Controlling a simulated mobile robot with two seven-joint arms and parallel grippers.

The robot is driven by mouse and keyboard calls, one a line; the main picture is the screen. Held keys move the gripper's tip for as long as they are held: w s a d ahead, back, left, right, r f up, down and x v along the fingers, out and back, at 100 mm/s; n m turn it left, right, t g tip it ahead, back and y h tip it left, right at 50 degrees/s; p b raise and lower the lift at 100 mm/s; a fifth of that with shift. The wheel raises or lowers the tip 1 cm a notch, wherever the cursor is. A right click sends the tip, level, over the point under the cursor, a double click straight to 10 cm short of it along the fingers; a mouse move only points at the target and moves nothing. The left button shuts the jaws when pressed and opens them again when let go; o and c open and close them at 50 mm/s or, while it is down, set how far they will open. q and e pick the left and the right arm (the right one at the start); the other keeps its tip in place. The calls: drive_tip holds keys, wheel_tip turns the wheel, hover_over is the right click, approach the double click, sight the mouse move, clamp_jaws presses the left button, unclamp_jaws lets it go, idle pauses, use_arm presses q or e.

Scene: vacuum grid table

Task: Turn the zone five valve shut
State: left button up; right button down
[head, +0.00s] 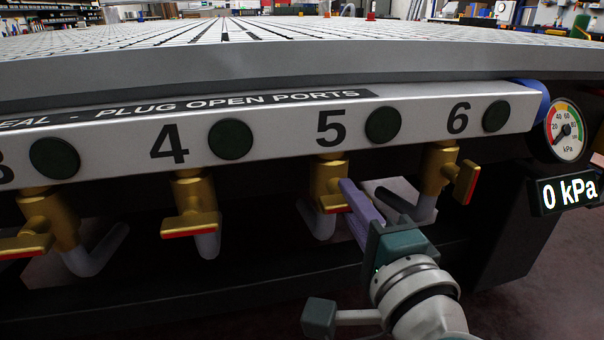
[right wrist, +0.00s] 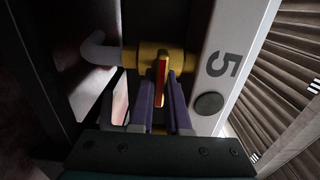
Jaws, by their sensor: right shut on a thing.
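The zone five valve is a brass valve (head: 325,178) under the number 5 on the grey rail. Its brass handle with a red stripe (head: 335,204) lies crosswise to the valve's pipe. My right gripper (head: 350,196) reaches up from the lower right, and its purple fingers are at this handle. In the right wrist view, the handle (right wrist: 162,78) stands between the two fingers of the gripper (right wrist: 162,100), which are shut on it. The brass body (right wrist: 183,62) shows behind. My left gripper is not in view.
Valve four (head: 193,200) is to the left and valve six (head: 440,172) close on the right, its handle (head: 466,182) angled outward. Grey bent pipes hang below. A gauge (head: 566,131) stands right, above a display (head: 565,192) reading 0 kPa.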

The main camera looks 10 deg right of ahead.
idle(0.3)
drive_tip(key=c, duration=0.9)
unclamp_jaws()
drive_tip(key=s+p, duration=0.2)
drive_tip(key=s, duration=0.8)
drive_tip(key=shift+d, duration=0.15)
